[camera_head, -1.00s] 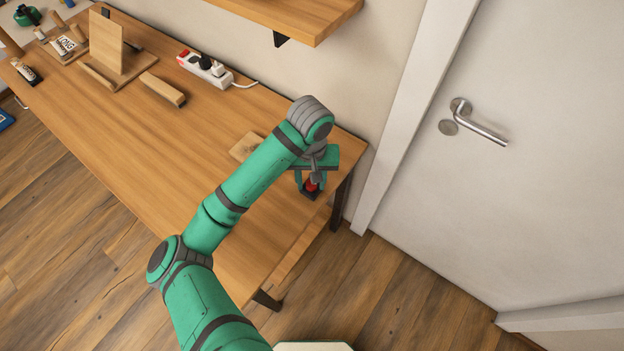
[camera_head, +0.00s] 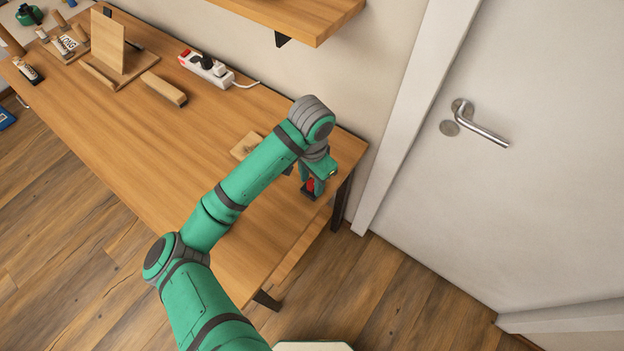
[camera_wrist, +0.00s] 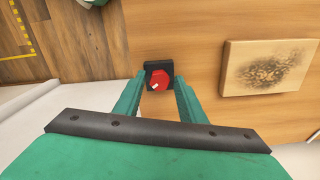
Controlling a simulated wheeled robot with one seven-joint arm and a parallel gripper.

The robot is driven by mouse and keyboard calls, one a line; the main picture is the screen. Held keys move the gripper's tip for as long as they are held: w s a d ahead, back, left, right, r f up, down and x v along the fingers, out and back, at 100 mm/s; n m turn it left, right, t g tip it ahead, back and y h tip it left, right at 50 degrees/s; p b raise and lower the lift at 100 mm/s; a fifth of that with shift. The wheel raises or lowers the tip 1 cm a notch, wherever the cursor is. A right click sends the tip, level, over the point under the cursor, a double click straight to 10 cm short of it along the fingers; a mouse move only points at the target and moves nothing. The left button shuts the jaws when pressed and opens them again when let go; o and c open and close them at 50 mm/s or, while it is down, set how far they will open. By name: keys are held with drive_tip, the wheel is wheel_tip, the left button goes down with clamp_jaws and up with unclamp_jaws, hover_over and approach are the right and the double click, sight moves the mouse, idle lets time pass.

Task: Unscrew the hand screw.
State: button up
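The hand screw's red knob (camera_wrist: 157,80) carries a small white mark and sits on a black base (camera_wrist: 152,67) near the table's end. In the head view the red knob (camera_head: 309,185) is partly hidden by my gripper (camera_head: 311,180). In the wrist view my gripper (camera_wrist: 159,83) has its two green fingers apart, one on each side of the knob. A narrow gap seems to show between knob and fingertips. Contact at the tips is hard to make out.
A wooden block (camera_wrist: 268,66) with a dark burnt patch lies beside the base. A power strip (camera_head: 206,69), a wooden bar (camera_head: 163,89) and an upright board (camera_head: 106,41) stand farther along the table. A shelf (camera_head: 300,15) overhangs the back; a door (camera_head: 530,190) is right.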

drive_tip(key=m, duration=0.4)
drive_tip(key=shift+m, duration=0.4)
drive_tip(key=shift+a+m, duration=0.1)
drive_tip(key=shift+m, duration=1)
drive_tip(key=m, duration=0.8)
drive_tip(key=shift+w, duration=0.2)
clamp_jaws()
drive_tip(key=n, duration=0.4)
drive_tip(key=shift+s+n, duration=0.15)
drive_tip(key=shift+n, duration=0.25)
